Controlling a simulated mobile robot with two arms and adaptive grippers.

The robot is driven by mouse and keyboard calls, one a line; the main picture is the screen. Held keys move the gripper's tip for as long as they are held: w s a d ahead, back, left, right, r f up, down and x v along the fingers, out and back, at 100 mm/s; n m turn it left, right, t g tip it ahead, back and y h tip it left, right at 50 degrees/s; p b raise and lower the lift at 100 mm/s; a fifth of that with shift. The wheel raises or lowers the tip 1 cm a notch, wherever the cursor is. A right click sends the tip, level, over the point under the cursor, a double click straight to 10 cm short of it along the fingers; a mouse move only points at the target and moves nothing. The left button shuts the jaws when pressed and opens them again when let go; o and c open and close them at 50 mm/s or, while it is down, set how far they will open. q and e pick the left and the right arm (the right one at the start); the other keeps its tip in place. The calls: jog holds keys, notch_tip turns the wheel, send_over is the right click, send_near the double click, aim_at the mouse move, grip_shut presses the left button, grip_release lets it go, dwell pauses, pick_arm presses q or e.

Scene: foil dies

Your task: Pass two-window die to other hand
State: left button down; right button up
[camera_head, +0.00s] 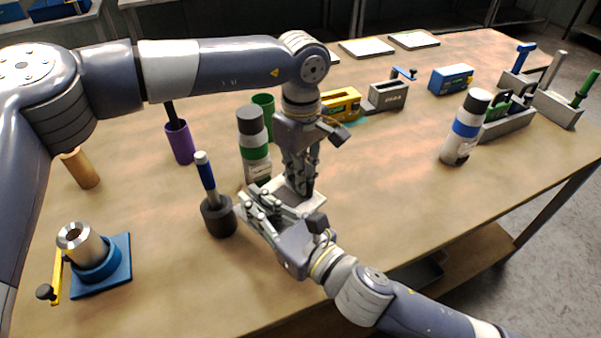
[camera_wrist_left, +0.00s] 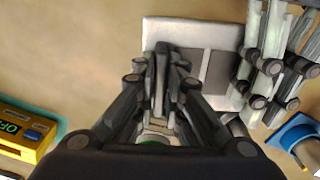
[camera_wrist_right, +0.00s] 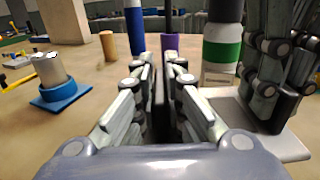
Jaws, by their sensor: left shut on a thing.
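The two-window die, a flat light plate (camera_head: 313,203), is under my left gripper (camera_head: 301,188). In the left wrist view the die (camera_wrist_left: 190,32) shows two grey windows with a pale bar between them. My left gripper points down and is shut on it; the exact grip is partly hidden by the fingers. My right gripper (camera_head: 254,197) comes in from the front right, close beside the die's left part. Its fingers are a little apart, and I see nothing held between them. In the right wrist view the die (camera_wrist_right: 288,147) lies level at the right.
A green-banded bottle (camera_head: 255,150) stands just behind the grippers. A blue-handled tool in a dark round holder (camera_head: 217,217) stands close left. A blue stand with a metal cylinder (camera_head: 92,262) is at the front left. A blue-banded bottle (camera_head: 463,135) stands right; the table between is clear.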

jog(key=o, duration=0.5)
jog(key=shift+s+r, duration=0.1)
jog(key=shift+c, duration=0.2)
